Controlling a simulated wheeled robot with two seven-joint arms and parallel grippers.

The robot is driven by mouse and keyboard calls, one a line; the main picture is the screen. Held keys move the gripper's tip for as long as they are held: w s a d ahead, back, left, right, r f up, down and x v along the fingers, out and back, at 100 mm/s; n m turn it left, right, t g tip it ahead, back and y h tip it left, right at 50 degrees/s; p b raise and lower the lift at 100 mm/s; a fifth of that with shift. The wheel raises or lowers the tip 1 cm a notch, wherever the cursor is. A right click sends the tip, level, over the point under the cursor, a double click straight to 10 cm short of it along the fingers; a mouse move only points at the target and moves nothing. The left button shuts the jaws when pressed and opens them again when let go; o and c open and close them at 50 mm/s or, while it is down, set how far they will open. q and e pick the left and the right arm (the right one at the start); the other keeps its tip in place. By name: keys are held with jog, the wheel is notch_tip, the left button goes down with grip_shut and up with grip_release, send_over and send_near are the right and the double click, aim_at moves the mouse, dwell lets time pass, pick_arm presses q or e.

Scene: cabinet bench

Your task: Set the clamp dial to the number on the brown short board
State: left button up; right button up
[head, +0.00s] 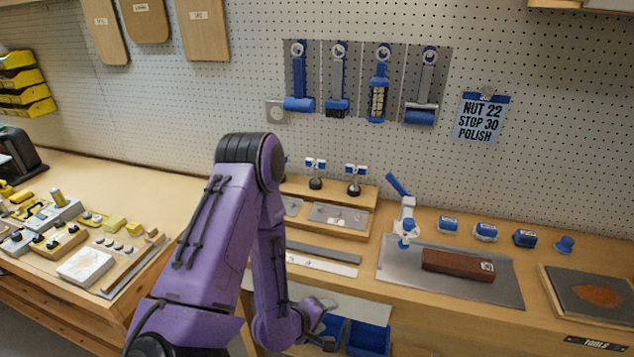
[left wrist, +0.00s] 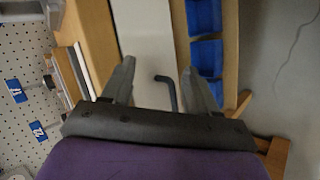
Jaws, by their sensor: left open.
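Boards hang on the pegboard at the upper left of the head view. The middle one, a brown short board (head: 145,22), carries a small pale label whose writing is too small to read. A white clamp with a blue lever (head: 405,222) stands at the back of a grey metal plate on the bench. I cannot make out numbers on a dial there. A reddish-brown block (head: 457,264) with a small label lies beside it. My left gripper (head: 321,322) is open and empty, low at the bench front, left of the clamp. It also shows in the left wrist view (left wrist: 158,66).
Blue bins (head: 368,338) sit below the bench front near my left gripper, and also show in the left wrist view (left wrist: 205,57). A bent dark rod (left wrist: 168,90) lies between my fingertips in that view. Blue-handled tools (head: 378,88) and a note (head: 482,118) hang behind.

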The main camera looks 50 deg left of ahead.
pick_arm(q)
jog(key=shift+s+d+f+m+g, duration=0.25)
jog(key=shift+s+f+m+g, duration=0.15)
jog(key=shift+s+f+m, duration=0.5)
